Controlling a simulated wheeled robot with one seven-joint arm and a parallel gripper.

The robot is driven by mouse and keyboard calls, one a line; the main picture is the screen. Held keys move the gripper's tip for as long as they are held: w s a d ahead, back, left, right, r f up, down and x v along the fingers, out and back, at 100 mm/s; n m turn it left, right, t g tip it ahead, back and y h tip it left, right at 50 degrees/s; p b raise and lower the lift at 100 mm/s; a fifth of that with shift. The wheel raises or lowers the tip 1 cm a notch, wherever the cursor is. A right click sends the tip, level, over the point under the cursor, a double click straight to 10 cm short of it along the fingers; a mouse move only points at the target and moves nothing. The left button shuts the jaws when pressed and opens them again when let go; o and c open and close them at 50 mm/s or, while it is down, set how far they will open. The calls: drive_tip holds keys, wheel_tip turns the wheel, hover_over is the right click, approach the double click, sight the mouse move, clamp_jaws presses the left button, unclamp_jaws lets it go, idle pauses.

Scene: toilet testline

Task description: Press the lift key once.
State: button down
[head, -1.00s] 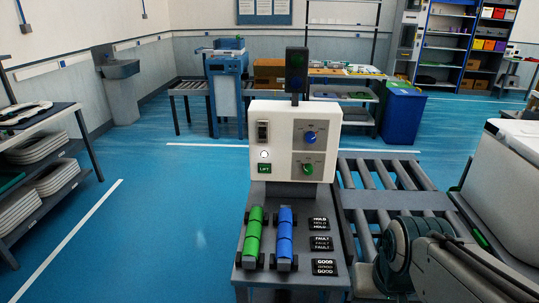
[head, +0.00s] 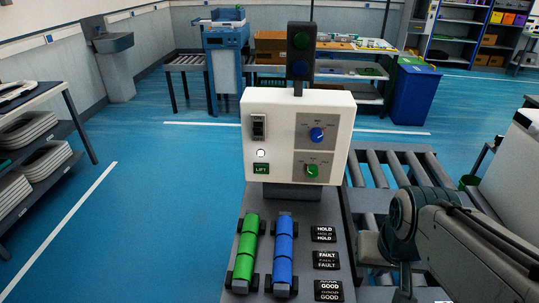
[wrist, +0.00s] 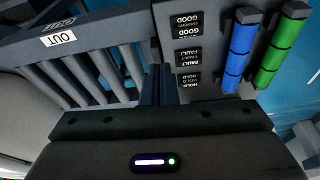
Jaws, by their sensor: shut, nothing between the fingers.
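The white control box (head: 278,185) stands upright at the back of a grey console in the head view. On its left side is a round white, lit-looking key (head: 260,153) directly above a green LIFT label (head: 261,169). A black rocker switch (head: 259,127) sits above the key. My gripper (wrist: 158,82) shows in the wrist view with its dark fingers shut together and empty. It is over the console edge beside the HOLD, FAULT and GOOD plates, apart from the key. The key is not seen in the wrist view. In the head view I cannot make out the fingertips.
A blue knob (head: 317,134) and a green knob (head: 312,170) are on the box's right side. Green (head: 247,250) and blue (head: 284,250) rollers lie on the console below. A roller conveyor (head: 385,170) runs at right. Signal lights (head: 300,52) stand above the box.

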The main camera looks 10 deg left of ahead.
drive_tip(key=w+a+f+m+t+y, duration=0.1)
drive_tip(key=w+a+f+m, duration=0.1)
drive_tip(key=w+a, duration=0.4)
drive_tip(key=w+a+f+m+t+y+p, duration=0.1)
drive_tip(key=w+a+f+m+t+y, duration=0.1)
drive_tip(key=w+a, duration=0.4)
drive_tip(key=w+a+f+m+t+y, duration=0.2)
drive_tip(key=w+a+f+m, duration=0.2)
drive_tip(key=w+a, duration=0.2)
drive_tip(key=shift+w+a+f, duration=0.15)
drive_tip(key=shift+w+a, duration=0.15)
drive_tip(key=shift+w, duration=0.45)
drive_tip(key=w+a+r+m+t+y, duration=0.1)
drive_tip(key=a+r+m+y, duration=0.1)
drive_tip(key=a, duration=0.5)
drive_tip(key=m+y, duration=0.1)
drive_tip(key=m, duration=0.1)
drive_tip(key=shift+w+a+m+t+y+p, duration=0.2)
drive_tip(key=shift+w+m+t+y+p, duration=0.1)
drive_tip(key=shift+y+p, duration=0.1)
approach(255, 173)
drive_tip(key=shift+x, duration=2.25)
drive_tip(key=shift+s+a+f, duration=0.1)
drive_tip(key=shift+f, duration=0.05)
drive_tip(key=shift+w, duration=0.35)
